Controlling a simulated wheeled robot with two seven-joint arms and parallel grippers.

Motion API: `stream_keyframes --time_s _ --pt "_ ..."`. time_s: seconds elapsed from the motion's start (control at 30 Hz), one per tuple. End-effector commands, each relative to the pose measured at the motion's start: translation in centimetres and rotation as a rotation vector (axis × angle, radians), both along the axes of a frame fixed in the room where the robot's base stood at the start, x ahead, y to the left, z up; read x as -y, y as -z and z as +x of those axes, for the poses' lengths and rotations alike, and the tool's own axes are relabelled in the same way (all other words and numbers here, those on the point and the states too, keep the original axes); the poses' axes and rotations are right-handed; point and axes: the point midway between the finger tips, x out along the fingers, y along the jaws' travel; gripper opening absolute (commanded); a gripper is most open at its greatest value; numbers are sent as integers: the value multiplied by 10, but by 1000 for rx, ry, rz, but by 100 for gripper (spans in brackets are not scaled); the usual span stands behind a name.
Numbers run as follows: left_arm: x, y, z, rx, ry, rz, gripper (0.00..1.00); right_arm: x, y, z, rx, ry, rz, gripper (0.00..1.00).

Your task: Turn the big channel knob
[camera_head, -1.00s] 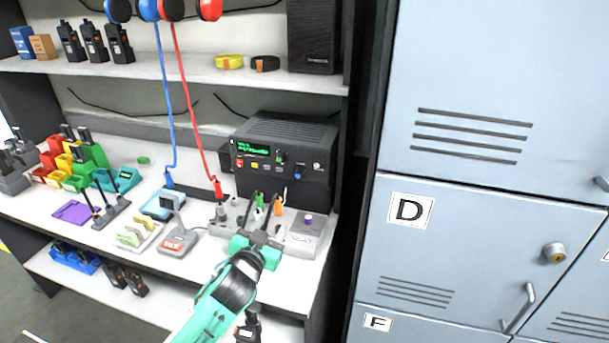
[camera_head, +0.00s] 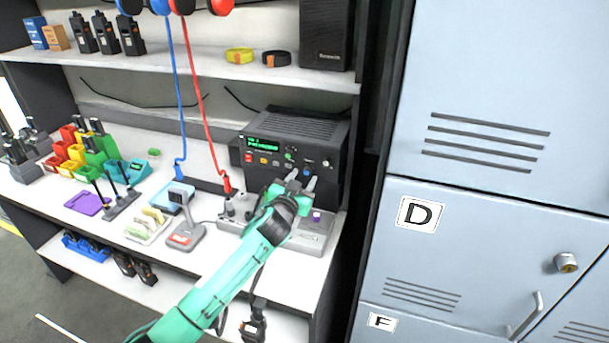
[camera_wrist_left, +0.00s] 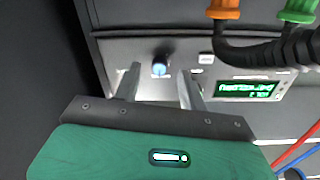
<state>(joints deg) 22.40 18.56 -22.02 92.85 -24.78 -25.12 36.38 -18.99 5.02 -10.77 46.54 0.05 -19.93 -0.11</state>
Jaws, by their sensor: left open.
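The radio unit (camera_head: 300,130) is a dark box with a green display, at the back of the desk under the shelf. A dark round knob with a blue face (camera_head: 308,172) is on its front panel, and it shows in the left wrist view (camera_wrist_left: 160,66). I cannot tell for certain that this is the big channel knob. My left gripper (camera_head: 302,179) is open in front of the panel. In the left wrist view its two fingertips (camera_wrist_left: 158,80) lie either side of the knob, apart from it, with nothing between them. My right gripper is not in view.
A grey desk unit (camera_head: 312,238) stands below my left gripper. A desk microphone (camera_head: 185,235) stands left of my arm. Blue lockers (camera_head: 480,220) are at right.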

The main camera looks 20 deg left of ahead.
Motion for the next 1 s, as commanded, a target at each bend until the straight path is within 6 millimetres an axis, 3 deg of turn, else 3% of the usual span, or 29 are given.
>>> stream_keyframes --time_s 0.2,0.53,0.77,1.0 --pt "2 0 16 0 1 1 42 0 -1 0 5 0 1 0" --pt "2 1 19 -1 1 0 42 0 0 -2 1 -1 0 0" --pt "2 1 19 0 1 0 0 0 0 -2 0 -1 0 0" --pt "2 0 18 0 1 13 0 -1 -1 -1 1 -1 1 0"
